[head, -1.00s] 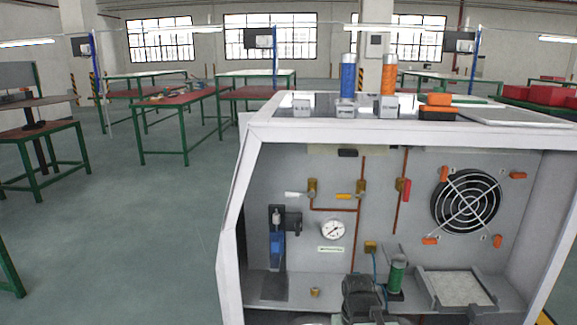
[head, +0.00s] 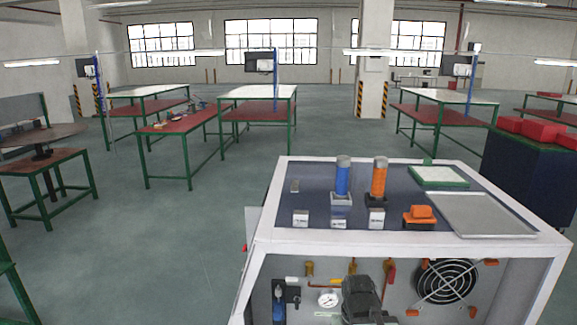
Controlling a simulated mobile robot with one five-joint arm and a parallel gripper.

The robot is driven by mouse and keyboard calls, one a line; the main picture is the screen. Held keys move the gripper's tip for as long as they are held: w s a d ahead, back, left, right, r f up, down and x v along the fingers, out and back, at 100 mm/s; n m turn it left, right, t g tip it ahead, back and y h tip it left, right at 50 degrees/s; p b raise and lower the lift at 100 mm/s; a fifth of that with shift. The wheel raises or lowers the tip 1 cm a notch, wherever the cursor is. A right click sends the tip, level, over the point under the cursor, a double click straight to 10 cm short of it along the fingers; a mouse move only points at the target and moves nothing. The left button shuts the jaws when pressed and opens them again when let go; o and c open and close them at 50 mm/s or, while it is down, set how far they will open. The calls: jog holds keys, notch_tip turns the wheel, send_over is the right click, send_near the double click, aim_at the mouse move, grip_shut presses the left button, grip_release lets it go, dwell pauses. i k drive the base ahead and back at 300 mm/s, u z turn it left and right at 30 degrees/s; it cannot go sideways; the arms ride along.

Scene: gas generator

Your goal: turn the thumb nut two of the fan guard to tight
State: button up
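The round black fan guard (head: 445,282) is on the back panel inside the open-fronted cabinet, at the lower right of the head view. I cannot read which is number two, or tell how tight any is. A dark grey part of my arm (head: 360,300) stands left of the fan guard, in front of the panel, apart from the nuts in the picture. My gripper's fingers cannot be made out.
The cabinet's white top frame (head: 400,242) runs above the fan. On top stand a blue cylinder (head: 342,178), an orange cylinder (head: 379,180), an orange block (head: 419,215) and a grey tray (head: 480,214). A pressure gauge (head: 328,299) is left of my arm. Open floor lies left.

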aim_at(488, 261)
jog(key=z, duration=1)
jog(key=k, duration=0.55)
jog(key=z, duration=0.2)
jog(key=i, duration=0.5)
jog(key=u, duration=0.05)
